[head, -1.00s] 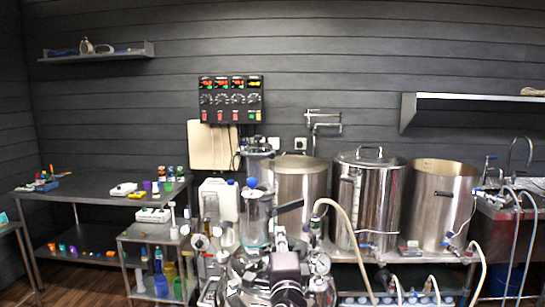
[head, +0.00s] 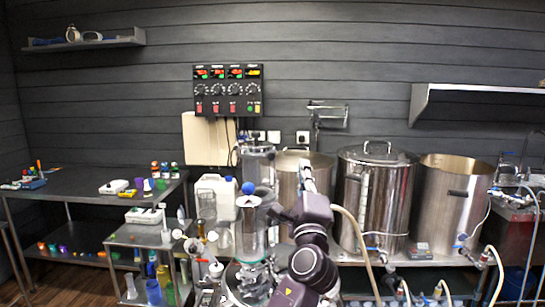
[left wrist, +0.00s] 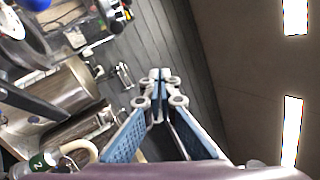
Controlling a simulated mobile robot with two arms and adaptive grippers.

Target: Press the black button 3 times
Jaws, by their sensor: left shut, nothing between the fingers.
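A black control panel (head: 228,90) hangs on the dark wall. It has lit displays, a row of round dark knobs, red switches below, and a green and a yellow button at lower right. I cannot single out a black button at this size. My left gripper (head: 307,168) points up and forward in front of the kettles, lower than the panel and to its right, apart from it. In the left wrist view its blue-padded fingers (left wrist: 158,78) meet at the tips, with nothing between them. My right gripper is not in view.
Large steel kettles (head: 378,205) stand behind and right of my arm. A clear cylinder with a blue ball (head: 249,188) and a white jug (head: 216,195) stand below the panel. A dark table (head: 90,195) is at left.

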